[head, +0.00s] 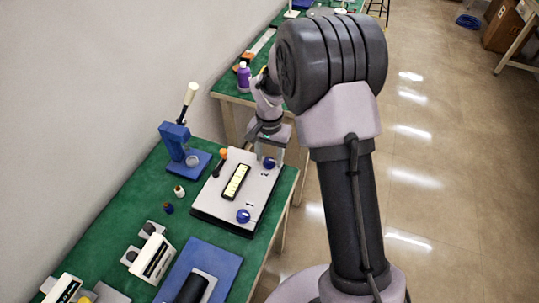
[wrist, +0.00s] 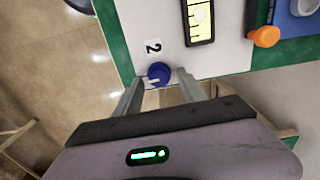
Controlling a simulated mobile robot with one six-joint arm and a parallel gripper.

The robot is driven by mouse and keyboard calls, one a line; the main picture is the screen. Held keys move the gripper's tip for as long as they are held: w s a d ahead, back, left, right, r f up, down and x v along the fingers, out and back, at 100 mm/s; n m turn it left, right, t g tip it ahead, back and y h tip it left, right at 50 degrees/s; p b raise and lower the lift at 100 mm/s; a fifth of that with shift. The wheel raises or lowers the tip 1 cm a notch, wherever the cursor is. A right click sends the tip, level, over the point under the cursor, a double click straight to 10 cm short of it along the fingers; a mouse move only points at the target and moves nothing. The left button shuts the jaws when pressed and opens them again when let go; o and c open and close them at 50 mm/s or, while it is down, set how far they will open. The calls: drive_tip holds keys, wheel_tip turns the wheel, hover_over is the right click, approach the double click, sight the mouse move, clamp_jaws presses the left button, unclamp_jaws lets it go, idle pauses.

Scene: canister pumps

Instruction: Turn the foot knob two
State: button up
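The blue knob marked 2 (wrist: 159,74) sits at the edge of a white panel (wrist: 185,62), beside a printed "2" (wrist: 152,46). A pale pointer line shows on the knob. My gripper (wrist: 160,82) is open, with one finger on each side of the knob and gaps visible between. I cannot tell how far the tips stand above the panel. In the head view, my gripper (head: 270,150) is over the panel's far right corner, near the same knob (head: 269,163). A second blue knob (head: 243,215), by a "1", is at the panel's near edge.
The panel also bears a yellow gauge strip (head: 236,182) and an orange-tipped lever (head: 220,162). A blue press (head: 178,147) stands behind left on the green bench (head: 120,205). Small bottles (head: 179,190) and a white device (head: 150,255) are nearby. Open floor lies to the right.

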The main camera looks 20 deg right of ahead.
sight(270, 159)
wheel_tip(270, 159, up, 17)
drive_tip(key=p, duration=0.6)
drive_tip(key=shift+r, duration=0.2)
drive_tip(key=s+a+r+n+t+y+b, duration=0.1)
drive_tip(key=s+a+r+t+b, duration=0.15)
drive_tip(key=s+r, duration=0.8)
drive_tip(key=s+a+f+n+t+y, duration=0.1)
drive_tip(key=s+t, duration=0.2)
drive_tip(key=s, duration=1.2)
drive_tip(key=shift+a+f+b, duration=0.15)
drive_tip(key=shift+f+b, duration=0.05)
drive_tip(key=shift+b, duration=0.15)
